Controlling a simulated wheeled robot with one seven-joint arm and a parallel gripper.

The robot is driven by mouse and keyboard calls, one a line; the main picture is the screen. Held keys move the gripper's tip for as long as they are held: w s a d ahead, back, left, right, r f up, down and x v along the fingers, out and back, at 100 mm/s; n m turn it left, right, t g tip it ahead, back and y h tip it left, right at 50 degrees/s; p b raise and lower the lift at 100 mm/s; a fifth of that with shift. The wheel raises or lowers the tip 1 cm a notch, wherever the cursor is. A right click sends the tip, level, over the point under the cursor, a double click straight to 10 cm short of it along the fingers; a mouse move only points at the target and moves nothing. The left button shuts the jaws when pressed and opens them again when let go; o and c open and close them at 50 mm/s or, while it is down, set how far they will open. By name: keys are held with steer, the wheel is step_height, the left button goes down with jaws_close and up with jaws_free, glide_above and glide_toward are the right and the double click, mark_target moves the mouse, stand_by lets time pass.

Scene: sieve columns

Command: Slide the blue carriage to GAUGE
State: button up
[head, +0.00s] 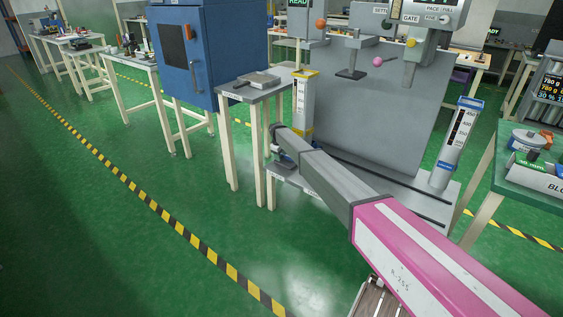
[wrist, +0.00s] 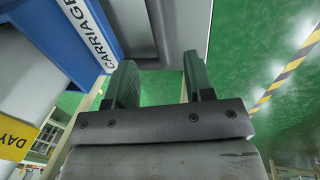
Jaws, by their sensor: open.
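The blue carriage (wrist: 62,45), with a white CARRIAGE label, fills the upper left of the wrist view. A dark grey bar (wrist: 158,25) runs beside it and passes near my fingertips. My gripper (wrist: 160,78) is open, with its two dark green fingers apart and nothing clearly held between them. I cannot tell whether either finger touches the bar. No GAUGE marking is readable in either view.
A grey back panel (head: 375,115) stands behind the columns. The right column (head: 460,135) has a blue top. A small table (head: 255,92) stands left of the left column. Green floor is open at front left.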

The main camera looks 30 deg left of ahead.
steer(key=shift+s+a+r, duration=0.1)
steer(key=shift+s+r, duration=0.1)
steer(key=shift+r, duration=0.8)
steer(key=shift+s+r, duration=0.2)
steer(key=shift+r, duration=0.75)
